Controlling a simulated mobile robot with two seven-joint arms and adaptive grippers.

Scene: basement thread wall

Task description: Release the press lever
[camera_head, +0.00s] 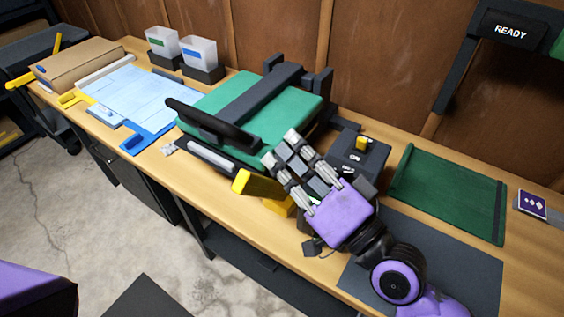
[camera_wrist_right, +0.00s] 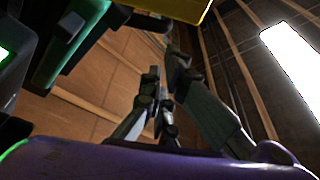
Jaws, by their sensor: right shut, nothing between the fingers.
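The press (camera_head: 250,105) stands mid-bench, with a green top plate, a dark bar across it and a black handle bar (camera_head: 210,122) at its front left. A yellow grip (camera_head: 257,184), perhaps the lever's, shows at the press's near side beside my fingers. My right gripper (camera_head: 280,149) is shut and empty, its fingertips over the press's front right corner. I cannot tell whether it touches the press. In the right wrist view the fingers (camera_wrist_right: 152,90) point up, with a yellow part (camera_wrist_right: 175,8) above them. My left gripper is out of view.
A small dark box with a yellow knob (camera_head: 361,143) stands right of the press, beside a green mat (camera_head: 450,190). Blue-white sheets (camera_head: 125,92), two bins (camera_head: 198,53) and a cardboard box (camera_head: 75,63) are left. A sign reads READY (camera_head: 510,30).

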